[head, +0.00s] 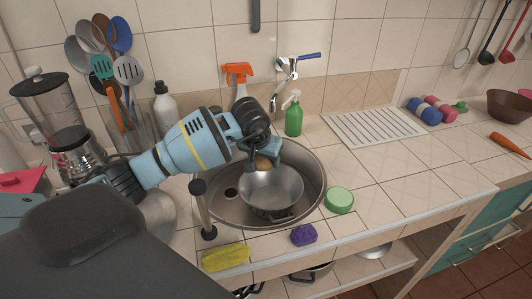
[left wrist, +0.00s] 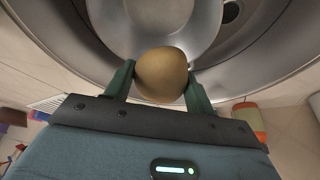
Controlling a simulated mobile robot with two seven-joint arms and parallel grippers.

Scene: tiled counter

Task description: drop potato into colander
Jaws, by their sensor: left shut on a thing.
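The potato (left wrist: 162,75) is brown and rounded, held between the two green fingers of my left gripper (left wrist: 158,82). In the head view, the potato (head: 263,162) shows partly, with my left gripper (head: 262,158) around it. The colander (head: 272,190) is a metal bowl standing in the round sink. The potato is over the far rim side of the colander in the head view; the exact height above it is hard to tell. In the left wrist view the colander (left wrist: 155,22) lies beyond the potato. My right gripper is not in view.
The round sink (head: 315,178) surrounds the colander. A faucet (head: 287,68), an orange spray bottle (head: 238,80) and a green soap bottle (head: 293,115) stand behind.

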